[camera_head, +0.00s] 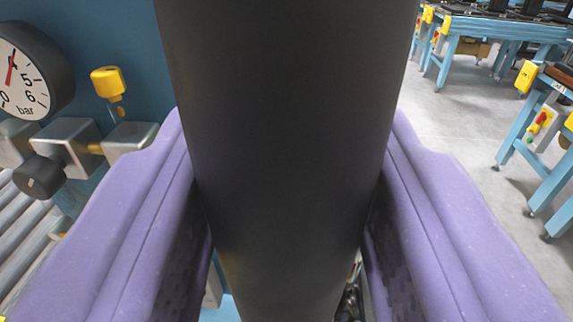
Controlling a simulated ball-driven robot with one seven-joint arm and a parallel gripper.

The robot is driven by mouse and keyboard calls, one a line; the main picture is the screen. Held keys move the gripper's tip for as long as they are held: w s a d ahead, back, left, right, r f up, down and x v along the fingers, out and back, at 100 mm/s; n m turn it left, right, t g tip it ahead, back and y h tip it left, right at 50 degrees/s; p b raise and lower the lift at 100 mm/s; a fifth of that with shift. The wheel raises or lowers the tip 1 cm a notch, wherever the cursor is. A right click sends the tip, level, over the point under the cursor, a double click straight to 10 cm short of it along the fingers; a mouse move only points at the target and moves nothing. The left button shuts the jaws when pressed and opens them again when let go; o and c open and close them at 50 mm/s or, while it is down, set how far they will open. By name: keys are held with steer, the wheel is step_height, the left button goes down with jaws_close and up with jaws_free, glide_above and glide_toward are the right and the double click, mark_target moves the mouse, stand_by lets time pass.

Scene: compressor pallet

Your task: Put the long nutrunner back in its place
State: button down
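My gripper (290,215) shows as two purple fingers, one on each side of a thick dark grey cylinder. The cylinder looks like the body of the long nutrunner (280,120). It fills the middle of the view from the top edge to the bottom. Both fingers press close against its sides, so the gripper is shut on it. The nutrunner's ends are out of view. Its place cannot be made out, and the nutrunner hides most of what lies straight ahead.
At left are a pressure gauge (28,75), metal fittings with a black knob (40,177), and a yellow knob (108,82) before a blue panel. Silver rollers (22,235) lie below. At right, light-blue workbenches (500,30) stand beyond open grey floor (450,115).

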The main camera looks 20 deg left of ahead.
steer(key=shift+f+b, duration=1.9)
steer(key=shift+b, duration=0.05)
stand_by(0.5)
steer(key=shift+f, duration=1)
steer(key=shift+c, duration=2.4)
jaws_free()
steer(key=shift+f, duration=0.2)
steer(key=p+v, duration=0.2)
steer(key=v, duration=0.6)
steer(key=shift+r, duration=0.1)
